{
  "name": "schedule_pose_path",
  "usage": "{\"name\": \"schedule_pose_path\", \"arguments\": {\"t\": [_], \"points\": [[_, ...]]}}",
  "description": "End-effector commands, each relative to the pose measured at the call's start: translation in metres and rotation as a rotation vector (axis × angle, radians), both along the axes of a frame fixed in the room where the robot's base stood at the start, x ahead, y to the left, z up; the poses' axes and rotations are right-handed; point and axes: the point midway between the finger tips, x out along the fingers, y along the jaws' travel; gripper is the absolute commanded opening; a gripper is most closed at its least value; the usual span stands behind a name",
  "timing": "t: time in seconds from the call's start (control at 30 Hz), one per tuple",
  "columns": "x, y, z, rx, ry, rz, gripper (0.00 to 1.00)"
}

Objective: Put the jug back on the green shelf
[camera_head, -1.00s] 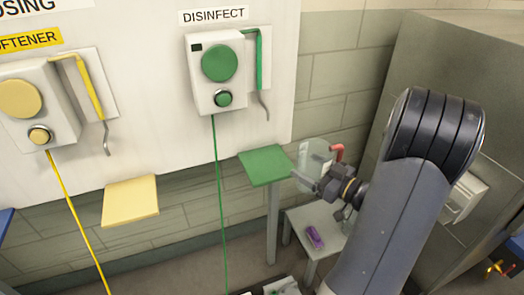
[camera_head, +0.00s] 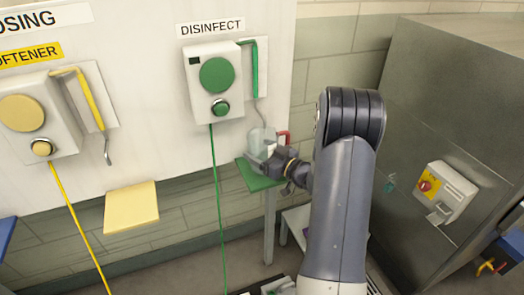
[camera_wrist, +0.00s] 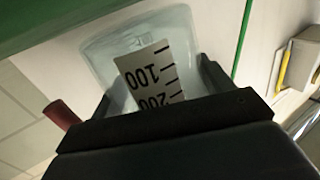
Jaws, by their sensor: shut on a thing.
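The jug (camera_head: 262,138) is clear, with a red handle (camera_head: 283,137) and a white scale label. My gripper (camera_head: 275,167) is shut on it from the front right. In the head view the jug is upright over the green shelf (camera_head: 256,182), below the green dispenser's spout. I cannot tell whether its base touches the shelf. In the wrist view the jug (camera_wrist: 100,52) sits between the dark jaws (camera_wrist: 165,120), and its label (camera_wrist: 152,77) reads upside down. A green band (camera_wrist: 60,18), likely the shelf, crosses the top left there.
The green DISINFECT dispenser (camera_head: 215,75) hangs above the shelf, with a green tube (camera_head: 217,190) running down at the left. A yellow shelf (camera_head: 131,206) and yellow dispenser (camera_head: 35,120) are further left. A grey cabinet (camera_head: 440,110) stands at the right.

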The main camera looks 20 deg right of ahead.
Motion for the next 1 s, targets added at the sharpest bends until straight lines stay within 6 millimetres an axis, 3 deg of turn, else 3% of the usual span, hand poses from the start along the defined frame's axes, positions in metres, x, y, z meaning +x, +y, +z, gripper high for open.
{"name": "schedule_pose_path", "arguments": {"t": [0.5, 0.53, 0.8, 1.0], "points": [[-0.0011, -0.0013, -0.0122, 0.000, -0.001, -0.002, 0.43], [-0.0011, -0.0012, -0.0120, -0.001, 0.000, -0.002, 0.76], [-0.0012, -0.0013, -0.0107, -0.001, 0.000, -0.002, 0.97], [-0.0012, -0.0013, -0.0105, -0.001, 0.000, -0.002, 0.97]]}}
